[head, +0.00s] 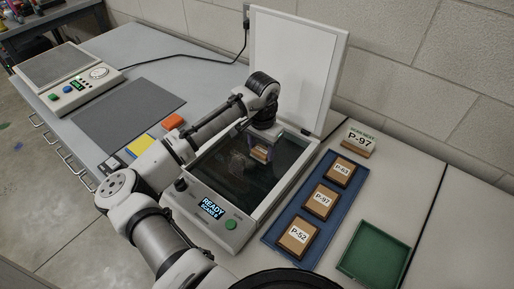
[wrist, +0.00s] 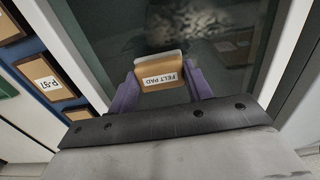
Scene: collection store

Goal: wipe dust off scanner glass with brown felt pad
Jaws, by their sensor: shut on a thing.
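The scanner (head: 247,236) stands on the bench with its white lid (head: 292,65) raised. Its dark glass (head: 232,175) also fills the upper middle of the wrist view (wrist: 120,25). A blurred grey dust patch (wrist: 205,28) shows on the glass beyond the pad. My gripper (head: 259,152) is over the far part of the glass, its purple fingers shut on the brown felt pad (wrist: 158,72). The pad's white "FELT PAD" label reads upside down in the wrist view. I cannot tell whether the pad touches the glass.
Yellow (head: 138,147) and orange (head: 173,121) items, a grey mat (head: 127,108) and a panelled device (head: 68,75) are left.

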